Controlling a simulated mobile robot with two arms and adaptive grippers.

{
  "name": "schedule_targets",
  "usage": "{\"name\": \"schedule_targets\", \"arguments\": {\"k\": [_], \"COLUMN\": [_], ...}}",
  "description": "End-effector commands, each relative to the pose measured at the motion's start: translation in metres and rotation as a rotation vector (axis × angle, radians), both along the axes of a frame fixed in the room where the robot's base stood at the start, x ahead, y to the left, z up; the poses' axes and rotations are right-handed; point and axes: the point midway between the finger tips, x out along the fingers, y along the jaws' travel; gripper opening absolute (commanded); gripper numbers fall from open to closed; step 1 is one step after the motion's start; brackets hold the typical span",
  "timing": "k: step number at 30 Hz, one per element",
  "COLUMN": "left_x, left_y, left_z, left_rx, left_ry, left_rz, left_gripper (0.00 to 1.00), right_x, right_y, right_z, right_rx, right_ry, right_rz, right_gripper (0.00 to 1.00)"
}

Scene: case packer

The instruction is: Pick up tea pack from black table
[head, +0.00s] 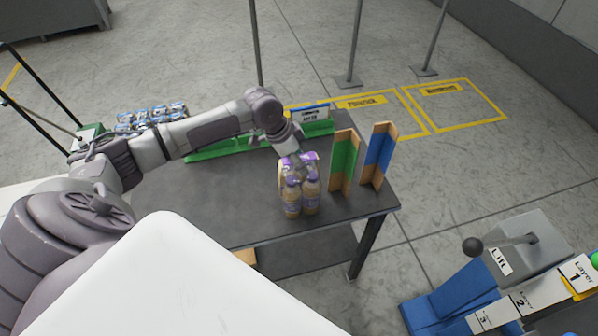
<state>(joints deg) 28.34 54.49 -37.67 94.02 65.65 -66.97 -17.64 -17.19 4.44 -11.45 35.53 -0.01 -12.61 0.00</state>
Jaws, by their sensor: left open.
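The tea pack (302,195) is a small cluster of tan bottles with purple caps and purple labels. It stands upright on the black table (245,205) near the front edge. My left arm reaches across the table from the left. My left gripper (299,160) is open and points down at the caps from behind. Its fingertips overlap the purple tops in the picture, so I cannot tell whether they touch. My right gripper does not show.
A green-faced wooden corner piece (343,160) and a blue-faced one (378,153) stand just right of the pack. A green rail (222,150) runs along the table's back. Blue-and-white packs (150,115) sit beyond it. A lever panel (520,255) is at lower right.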

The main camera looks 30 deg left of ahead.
Motion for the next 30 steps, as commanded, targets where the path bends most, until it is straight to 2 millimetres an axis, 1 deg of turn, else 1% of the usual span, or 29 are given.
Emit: {"name": "schedule_targets", "arguments": {"k": [9,17,18,20,21,28,30], "left_x": [0.0,0.0001,0.0,0.0,0.0,0.0,0.0], "left_y": [-0.0003,-0.0002,-0.0002,-0.0002,-0.0002,-0.0001,-0.0001], "left_z": [-0.0034,-0.0045,-0.0045,-0.0045,-0.0045,-0.0044,-0.0044], "left_rx": [0.0,0.0,0.0,0.0,0.0,0.0,0.0], "left_ry": [0.0,-0.001,0.0,0.0,0.0,0.0,0.0], "left_rz": [-0.001,-0.001,-0.001,0.0,0.0,0.0,0.0], "left_gripper": [0.58,0.58,0.57,0.47,0.4,0.02,0.0], "right_x": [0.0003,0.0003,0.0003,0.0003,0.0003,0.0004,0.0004], "right_y": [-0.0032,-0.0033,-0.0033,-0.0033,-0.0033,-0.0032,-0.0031], "right_z": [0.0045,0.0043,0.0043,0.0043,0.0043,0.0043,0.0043], "right_rx": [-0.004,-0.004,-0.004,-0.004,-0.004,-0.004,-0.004], "right_ry": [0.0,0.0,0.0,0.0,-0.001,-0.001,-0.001], "right_rz": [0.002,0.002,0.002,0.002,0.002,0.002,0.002], "right_gripper": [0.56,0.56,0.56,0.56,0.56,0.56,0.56]}}
